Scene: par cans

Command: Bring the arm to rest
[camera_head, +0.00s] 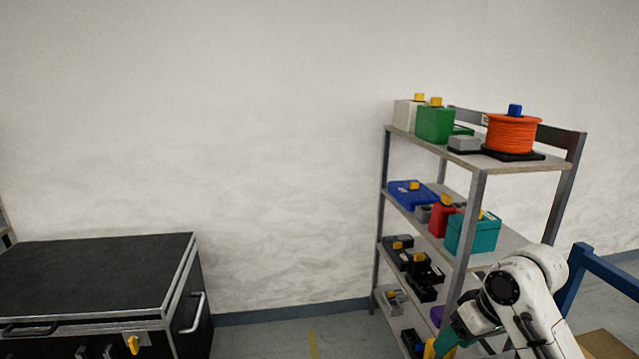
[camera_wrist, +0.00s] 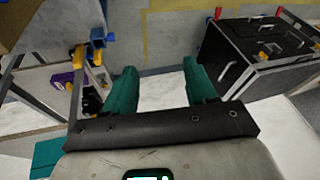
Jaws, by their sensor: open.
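My arm shows at the lower right of the head view, white with dark joints, bent in front of the shelf rack. My gripper (camera_wrist: 158,78) has two teal fingers that stand well apart in the wrist view. Nothing shows between them except floor and wall behind. In the head view a teal part by the arm's end shows low beside the rack, and the fingertips cannot be made out there.
A metal shelf rack (camera_head: 476,215) holds boxes, an orange spool (camera_head: 512,133) and a teal box (camera_head: 473,235). A black case (camera_head: 95,275) stands at the left; a case also shows in the wrist view (camera_wrist: 235,65). A blue frame (camera_head: 605,270) is right of my arm. Floor between case and rack looks clear.

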